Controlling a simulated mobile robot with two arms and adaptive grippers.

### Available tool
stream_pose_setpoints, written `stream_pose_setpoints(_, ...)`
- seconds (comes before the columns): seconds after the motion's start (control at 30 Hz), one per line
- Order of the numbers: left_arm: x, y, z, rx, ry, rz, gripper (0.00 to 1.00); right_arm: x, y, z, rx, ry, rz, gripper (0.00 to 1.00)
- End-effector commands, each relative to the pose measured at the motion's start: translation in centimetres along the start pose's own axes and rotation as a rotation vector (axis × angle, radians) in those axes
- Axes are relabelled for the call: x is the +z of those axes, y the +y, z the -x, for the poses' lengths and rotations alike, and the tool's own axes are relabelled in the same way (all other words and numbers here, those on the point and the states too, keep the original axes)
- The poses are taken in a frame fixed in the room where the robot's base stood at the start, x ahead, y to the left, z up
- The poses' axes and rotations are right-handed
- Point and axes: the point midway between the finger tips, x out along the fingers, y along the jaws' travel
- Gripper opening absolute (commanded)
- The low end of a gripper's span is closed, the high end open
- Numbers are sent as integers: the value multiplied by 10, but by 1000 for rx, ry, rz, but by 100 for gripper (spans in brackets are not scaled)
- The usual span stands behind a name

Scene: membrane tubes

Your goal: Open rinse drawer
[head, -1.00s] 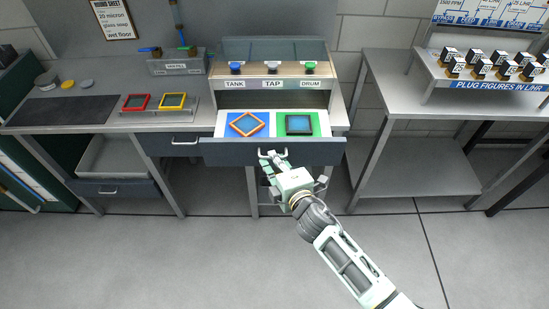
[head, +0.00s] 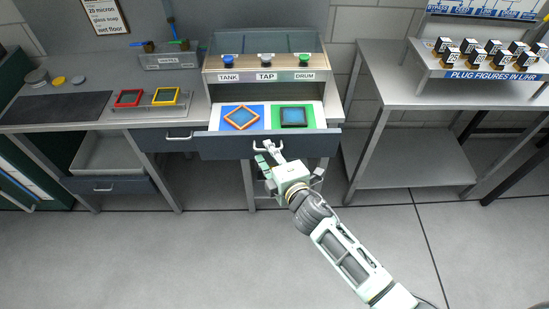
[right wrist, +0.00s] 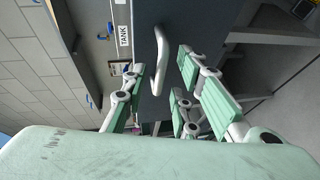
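A dark drawer (head: 222,148) under the central station is pulled out. Its inside shows a blue mat with an orange diamond-turned frame (head: 242,117) and a green mat with a dark square frame (head: 294,117). I see no rinse label on it. My right gripper (head: 268,154) is at this drawer's handle. In the right wrist view the pale bar handle (right wrist: 161,60) stands between the spread green fingers (right wrist: 160,80), and gaps show on both sides, so the gripper is open around it. My left gripper is not in view.
Another drawer (head: 165,140) is at the left, with a lower drawer (head: 110,186) below. Red (head: 128,98) and yellow (head: 166,97) frames stand on the counter. A side table (head: 400,95) with plug blocks is at the right. The front floor is clear.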

Motion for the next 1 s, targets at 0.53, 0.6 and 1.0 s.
stream_pose_setpoints(0.53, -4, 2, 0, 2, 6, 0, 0, 0, -1, 93, -2, 1, 0, 27)
stream_pose_setpoints(0.6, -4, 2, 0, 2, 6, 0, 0, 0, -1, 102, -2, 0, -1, 27)
stream_pose_setpoints(1.0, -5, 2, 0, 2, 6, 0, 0, 0, 0, 118, 0, 0, -1, 27)
